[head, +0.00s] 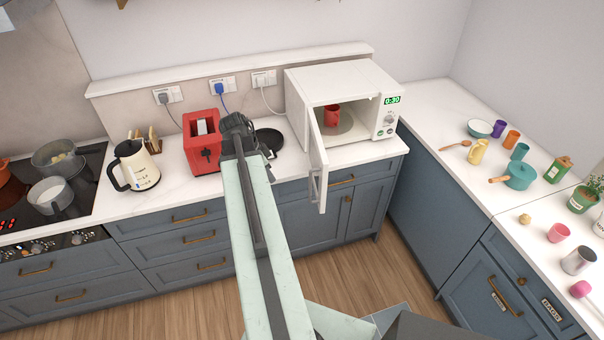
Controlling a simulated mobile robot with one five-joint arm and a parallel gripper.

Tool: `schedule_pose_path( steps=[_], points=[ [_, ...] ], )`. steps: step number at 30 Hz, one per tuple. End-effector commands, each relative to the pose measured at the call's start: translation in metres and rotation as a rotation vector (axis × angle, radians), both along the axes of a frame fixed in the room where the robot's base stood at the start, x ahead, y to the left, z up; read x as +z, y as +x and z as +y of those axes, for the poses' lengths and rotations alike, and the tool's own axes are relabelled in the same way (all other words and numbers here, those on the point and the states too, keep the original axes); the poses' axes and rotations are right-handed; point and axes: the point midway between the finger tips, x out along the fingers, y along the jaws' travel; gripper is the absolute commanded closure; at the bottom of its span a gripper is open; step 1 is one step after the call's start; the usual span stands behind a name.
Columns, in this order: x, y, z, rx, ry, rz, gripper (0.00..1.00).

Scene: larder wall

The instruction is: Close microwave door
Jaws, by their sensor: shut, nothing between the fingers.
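The white microwave (350,85) stands on the counter right of centre. Its door (318,155) is wide open, hinged on the left and swung out past the counter's front edge. The handle (315,186) is on the door's free end. A red mug (332,115) sits inside on the turntable. My arm reaches up from the bottom, left of the door. My gripper (237,125) is at its dark far end, near the toaster and apart from the door. It is shut and empty; its fingertips are not clearly distinguishable.
A red toaster (202,140) and a white kettle (134,165) stand left of my arm. A black pan (268,139) lies between my arm and the microwave. Several cups and a teal pot (520,175) are on the right counter. The floor before the door is clear.

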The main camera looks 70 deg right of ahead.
Motion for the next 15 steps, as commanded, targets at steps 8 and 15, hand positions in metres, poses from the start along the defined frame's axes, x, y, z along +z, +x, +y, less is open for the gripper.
schedule_pose_path(
  steps=[8,15],
  points=[
    [0.009,-0.034,-0.023,-0.154,-0.043,-0.007,1.0],
    [-0.03,-0.042,-0.03,-0.152,-0.042,-0.007,1.0]
  ],
)
